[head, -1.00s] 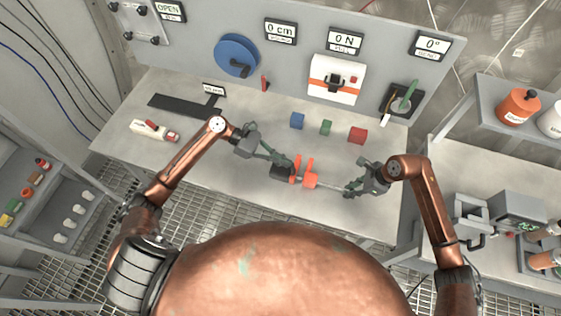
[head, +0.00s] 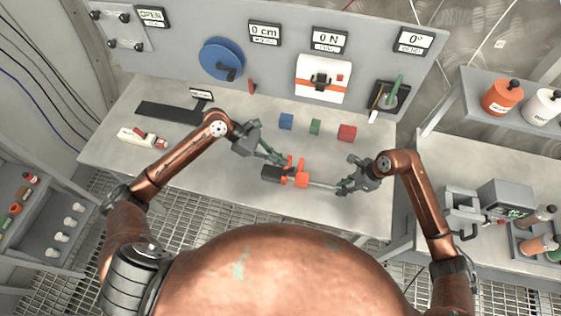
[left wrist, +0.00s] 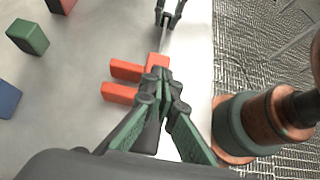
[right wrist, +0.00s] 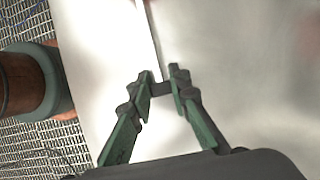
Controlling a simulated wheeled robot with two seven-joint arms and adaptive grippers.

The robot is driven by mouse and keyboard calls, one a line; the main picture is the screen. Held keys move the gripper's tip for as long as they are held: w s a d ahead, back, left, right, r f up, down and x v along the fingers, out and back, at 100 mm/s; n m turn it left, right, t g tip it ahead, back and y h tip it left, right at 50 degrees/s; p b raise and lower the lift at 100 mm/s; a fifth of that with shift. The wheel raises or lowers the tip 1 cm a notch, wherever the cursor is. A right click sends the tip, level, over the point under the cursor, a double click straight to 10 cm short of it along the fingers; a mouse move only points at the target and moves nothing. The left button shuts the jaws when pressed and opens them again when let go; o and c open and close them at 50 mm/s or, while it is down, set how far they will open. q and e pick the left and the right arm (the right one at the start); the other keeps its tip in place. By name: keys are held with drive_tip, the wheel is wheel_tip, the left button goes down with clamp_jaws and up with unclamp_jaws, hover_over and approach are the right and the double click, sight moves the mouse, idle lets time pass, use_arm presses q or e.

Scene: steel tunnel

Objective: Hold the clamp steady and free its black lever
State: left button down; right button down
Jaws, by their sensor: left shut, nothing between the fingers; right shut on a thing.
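The clamp lies along the bench front, with orange jaws (head: 301,180), a thin steel bar (head: 323,185) and a dark block (head: 271,174) at its left end. I cannot make out a separate black lever for certain.
Blue (head: 286,121), green (head: 315,127) and red (head: 347,133) blocks lie behind the clamp. A white-and-red tool (head: 141,137) lies at the left. A panel with a blue wheel (head: 221,59) and an orange-white box (head: 323,78) stands at the back. The bench's right front is clear.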

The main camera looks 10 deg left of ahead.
use_arm(q)
drive_tip(key=shift+r, duration=0.25)
wheel_tip(320, 180, up, 10)
drive_tip(key=a, duration=0.1)
drive_tip(key=shift+a+f, duration=0.15)
drive_tip(key=shift+a, duration=0.25)
idle(0.3)
use_arm(e)
drive_tip(key=c, duration=1.7)
unclamp_jaws()
drive_tip(key=shift+c, duration=0.2)
